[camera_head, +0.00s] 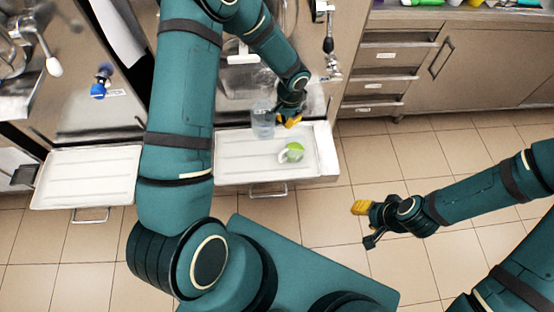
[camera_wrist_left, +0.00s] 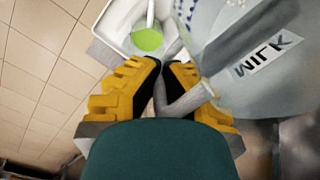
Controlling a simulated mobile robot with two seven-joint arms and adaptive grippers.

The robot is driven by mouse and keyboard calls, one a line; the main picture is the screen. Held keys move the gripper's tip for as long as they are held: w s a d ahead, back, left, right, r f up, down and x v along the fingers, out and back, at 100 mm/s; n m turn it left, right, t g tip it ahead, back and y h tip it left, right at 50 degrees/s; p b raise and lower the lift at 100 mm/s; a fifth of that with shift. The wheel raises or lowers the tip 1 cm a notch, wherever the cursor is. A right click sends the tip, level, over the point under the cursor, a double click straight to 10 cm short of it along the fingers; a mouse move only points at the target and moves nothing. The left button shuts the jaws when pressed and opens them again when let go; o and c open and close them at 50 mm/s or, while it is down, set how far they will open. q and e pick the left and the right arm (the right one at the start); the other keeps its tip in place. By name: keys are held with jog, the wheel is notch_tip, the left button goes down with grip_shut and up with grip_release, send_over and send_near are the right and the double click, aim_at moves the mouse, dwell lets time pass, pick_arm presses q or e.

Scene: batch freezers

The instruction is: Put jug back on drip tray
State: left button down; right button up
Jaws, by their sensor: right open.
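A clear grey-blue jug (camera_head: 263,121) is upright over the back of the right-hand white drip tray (camera_head: 235,168) in the head view. In the left wrist view the jug (camera_wrist_left: 225,35) is large and close, with a lettered label on its side. My left gripper (camera_head: 291,121) is at the jug's right side. Its yellow fingers (camera_wrist_left: 164,65) are closed around the jug's grey handle (camera_wrist_left: 187,102). The tray looks smaller and lower, but I cannot tell exactly how far the jug is above it. My right gripper (camera_head: 363,224) is open and empty above the floor.
A green-and-white item (camera_head: 292,152) lies on the right-hand tray, near the jug. Another white tray (camera_head: 85,178) is empty at the left. Steel machine fronts stand behind both. A drawer cabinet (camera_head: 385,70) is at the back right. The tiled floor at right is clear.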

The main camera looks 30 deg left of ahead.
pick_arm(q)
notch_tip(320, 180, down, 11)
jog(key=b, duration=0.1)
jog(key=shift+f, duration=0.15)
dwell(0.3)
jog(key=shift+b, duration=0.3)
jog(key=shift+f+b, duration=0.4)
jog(key=shift+f, duration=0.1)
jog(key=c, duration=1.1)
grip_release()
jog(key=shift+c, duration=0.2)
